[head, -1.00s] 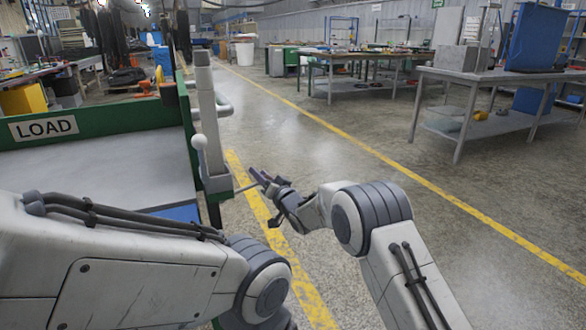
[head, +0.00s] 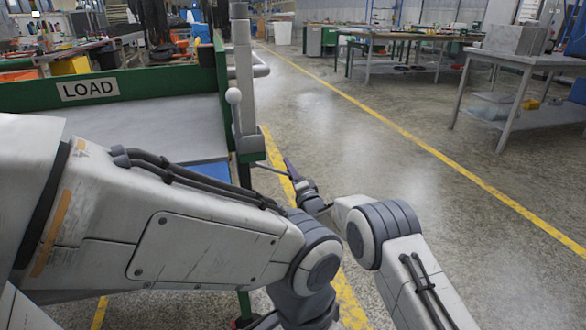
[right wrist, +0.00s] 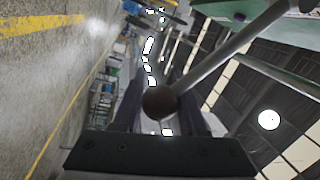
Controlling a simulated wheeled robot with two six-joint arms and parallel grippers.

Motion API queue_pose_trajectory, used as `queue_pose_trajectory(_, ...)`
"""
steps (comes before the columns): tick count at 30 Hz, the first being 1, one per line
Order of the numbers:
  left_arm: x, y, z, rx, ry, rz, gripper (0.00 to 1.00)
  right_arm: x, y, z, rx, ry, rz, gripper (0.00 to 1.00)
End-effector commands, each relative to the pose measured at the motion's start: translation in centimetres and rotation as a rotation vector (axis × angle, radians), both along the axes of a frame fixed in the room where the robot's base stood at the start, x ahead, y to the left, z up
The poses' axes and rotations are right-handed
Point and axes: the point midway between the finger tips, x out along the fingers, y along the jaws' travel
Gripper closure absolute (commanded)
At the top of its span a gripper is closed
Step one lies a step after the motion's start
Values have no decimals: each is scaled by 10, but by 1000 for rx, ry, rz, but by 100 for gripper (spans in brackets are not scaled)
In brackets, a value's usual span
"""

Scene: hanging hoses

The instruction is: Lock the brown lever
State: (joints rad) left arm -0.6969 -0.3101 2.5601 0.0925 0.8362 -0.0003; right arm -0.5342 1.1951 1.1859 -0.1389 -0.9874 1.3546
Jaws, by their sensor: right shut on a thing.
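The brown lever shows in the right wrist view as a dark brown ball knob (right wrist: 160,103) on a grey rod that runs to the upper right. The knob sits between the fingers of my right gripper (right wrist: 165,118). In the head view the thin lever rod (head: 268,169) slopes down to the right from the foot of a grey post. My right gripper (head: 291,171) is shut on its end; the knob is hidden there. My left arm crosses the lower left of the head view, but its gripper is out of sight.
The grey post (head: 243,75) carries a white ball knob (head: 233,96) and stands at the corner of the green-walled cart (head: 150,84) with a LOAD sign. Workbenches (head: 400,38) stand farther back. The floor (head: 400,170) to the right is clear.

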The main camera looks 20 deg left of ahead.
Motion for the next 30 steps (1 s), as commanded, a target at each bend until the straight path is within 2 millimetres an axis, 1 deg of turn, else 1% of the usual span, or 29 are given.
queue_pose_trajectory(16, 0, 0, -2, 0, 0, 0, 50, 0, 1, -4, 21, 17, -2, 100)
queue_pose_trajectory(17, 0, 0, -2, 0, 0, 0, 50, 0, 1, -4, 21, 17, -2, 51)
queue_pose_trajectory(18, 0, 0, -2, 0, 0, 0, 50, 0, 1, -4, 21, 17, -2, 36)
queue_pose_trajectory(19, 0, 0, -2, 0, 0, 0, 50, 0, 1, -4, 21, 16, -2, 29)
queue_pose_trajectory(30, 0, 0, 0, 0, 0, 0, 50, -2, -1, -3, 20, 14, -2, 29)
